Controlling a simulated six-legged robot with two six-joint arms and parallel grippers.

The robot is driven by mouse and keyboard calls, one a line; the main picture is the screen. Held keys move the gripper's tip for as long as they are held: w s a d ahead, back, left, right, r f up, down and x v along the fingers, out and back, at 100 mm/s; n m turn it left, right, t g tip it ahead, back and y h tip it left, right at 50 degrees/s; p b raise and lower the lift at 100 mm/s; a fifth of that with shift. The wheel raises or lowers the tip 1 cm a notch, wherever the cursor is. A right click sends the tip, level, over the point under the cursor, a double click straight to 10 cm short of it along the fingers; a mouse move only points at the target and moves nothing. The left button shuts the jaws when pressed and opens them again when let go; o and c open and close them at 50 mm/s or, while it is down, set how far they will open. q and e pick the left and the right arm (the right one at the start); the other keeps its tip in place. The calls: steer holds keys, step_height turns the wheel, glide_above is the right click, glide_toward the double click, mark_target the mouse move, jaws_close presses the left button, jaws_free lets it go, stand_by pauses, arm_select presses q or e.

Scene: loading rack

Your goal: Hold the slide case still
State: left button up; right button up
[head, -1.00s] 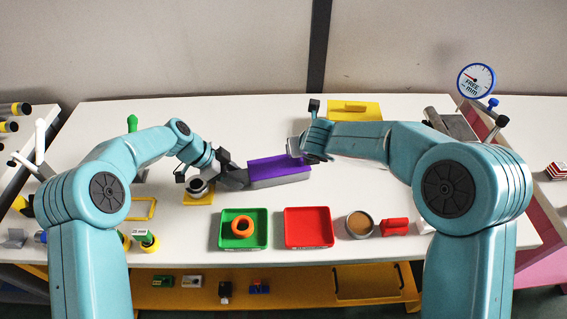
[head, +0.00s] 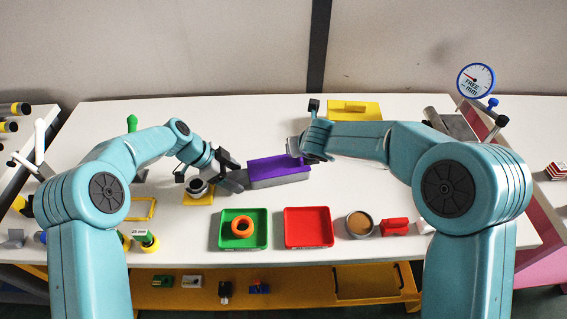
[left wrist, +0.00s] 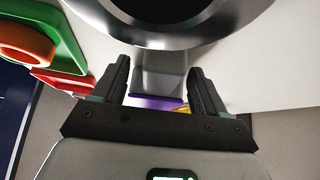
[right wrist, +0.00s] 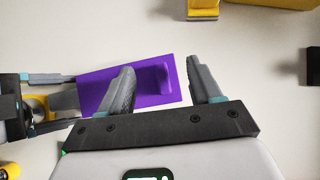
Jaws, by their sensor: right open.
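The slide case (head: 280,181) lies on the white table, with a grey body and a purple lid (head: 279,165). In the right wrist view, the lid (right wrist: 105,88) carries a raised purple grip (right wrist: 152,80). My left gripper (head: 233,171) is at the case's left end; in the left wrist view its fingers (left wrist: 160,85) stand apart on either side of the grey end, with a narrow gap showing. My right gripper (head: 298,148) is open at the lid's right end; in its wrist view the fingers (right wrist: 163,80) stand apart near the raised grip. Contact with the lid cannot be told.
A silver ring-shaped part on a yellow base (head: 198,199) stands close to my left gripper. A green tray (head: 257,242) with an orange ring, a red tray (head: 308,226) and a round brown-filled bowl (head: 360,224) lie in front. A yellow block (head: 354,111) is behind.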

arm_select(q)
steer(key=v, duration=1.2)
steer(key=shift+s, duration=0.15)
